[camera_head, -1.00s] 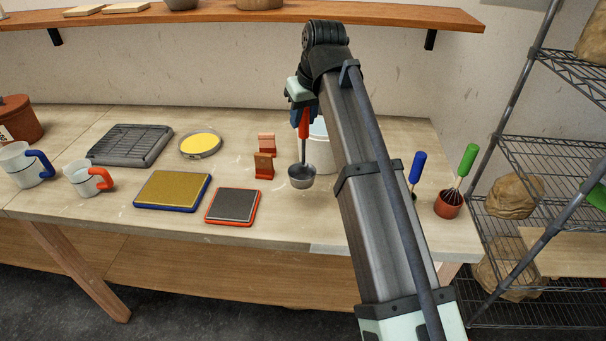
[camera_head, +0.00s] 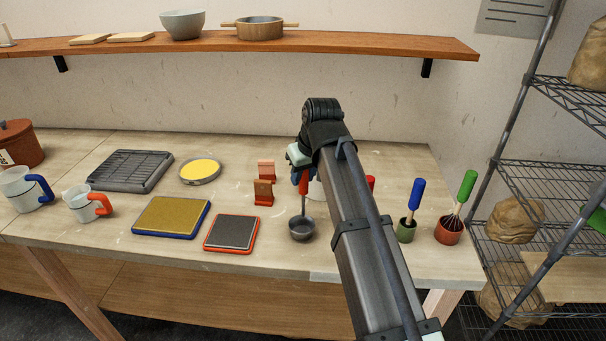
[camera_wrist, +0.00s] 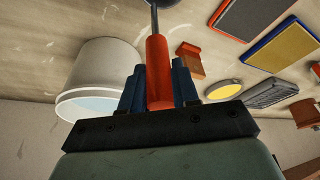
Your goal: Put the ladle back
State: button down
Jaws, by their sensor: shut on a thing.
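The ladle has a red handle and a grey metal bowl (camera_head: 302,228). My gripper (camera_head: 302,176) is shut on its red handle, which hangs roughly upright with the bowl at the bottom. In the wrist view the handle (camera_wrist: 158,72) sits between the blue fingers, with the thin metal shaft running to the top edge. The bowl is low over the table; I cannot tell whether it touches. A white container (camera_wrist: 100,75) stands beside the ladle; in the head view my arm hides most of it (camera_head: 316,190).
Two small orange-red stands (camera_head: 264,192) are left of the ladle. A red-rimmed tray (camera_head: 231,233) and a blue-rimmed tray (camera_head: 171,216) lie further left. A green pot (camera_head: 406,231) with a blue-handled tool and a red pot (camera_head: 449,230) with a green-handled whisk stand right.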

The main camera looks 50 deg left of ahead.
jog(key=shift+f, duration=0.15)
jog(key=c, duration=0.8)
grip_release()
jog(key=shift+c, duration=0.2)
jog(key=v, duration=1.2)
